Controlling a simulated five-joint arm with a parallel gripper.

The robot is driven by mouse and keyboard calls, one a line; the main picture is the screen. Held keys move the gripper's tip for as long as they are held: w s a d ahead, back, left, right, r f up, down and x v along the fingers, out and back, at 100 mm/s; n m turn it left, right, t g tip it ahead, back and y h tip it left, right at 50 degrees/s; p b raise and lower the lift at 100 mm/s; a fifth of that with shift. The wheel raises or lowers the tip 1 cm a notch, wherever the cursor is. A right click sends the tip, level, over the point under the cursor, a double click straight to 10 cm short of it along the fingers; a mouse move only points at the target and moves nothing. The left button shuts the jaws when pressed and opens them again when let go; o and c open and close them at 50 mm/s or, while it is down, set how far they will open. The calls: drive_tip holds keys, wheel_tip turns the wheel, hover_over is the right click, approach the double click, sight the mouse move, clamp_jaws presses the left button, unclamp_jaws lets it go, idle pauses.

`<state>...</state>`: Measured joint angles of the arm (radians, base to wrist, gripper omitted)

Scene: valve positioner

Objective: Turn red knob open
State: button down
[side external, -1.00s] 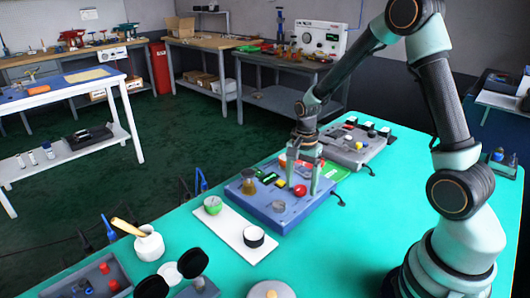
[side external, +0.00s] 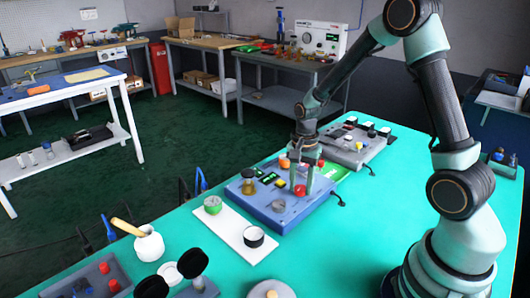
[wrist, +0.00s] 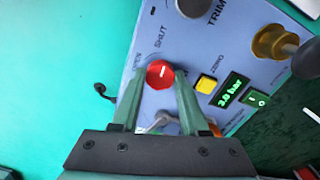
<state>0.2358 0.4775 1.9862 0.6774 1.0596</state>
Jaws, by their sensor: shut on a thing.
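The blue positioner panel (side external: 262,206) lies on the turquoise table, with its red knob (side external: 299,190) near the right side. My gripper (side external: 300,186) points down over the panel, its green fingers shut on the knob's two sides. In the wrist view the red octagonal knob (wrist: 160,73) sits between my fingertips (wrist: 158,77). A short white mark shows on its face. The word SHUT (wrist: 160,36) is printed above the knob and OPEN (wrist: 137,62) at its upper left. The display (wrist: 230,90) reads 3.0 bar.
A yellow button (wrist: 206,84), a grey trim knob (wrist: 193,7) and a brass fitting (wrist: 273,42) stand near the red knob.

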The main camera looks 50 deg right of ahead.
drive_tip(key=n, duration=0.8)
drive_tip(key=shift+n, duration=0.3)
drive_tip(key=n, duration=0.4)
drive_tip(key=shift+n, duration=2.1)
drive_tip(key=shift+c, duration=2.1)
unclamp_jaws()
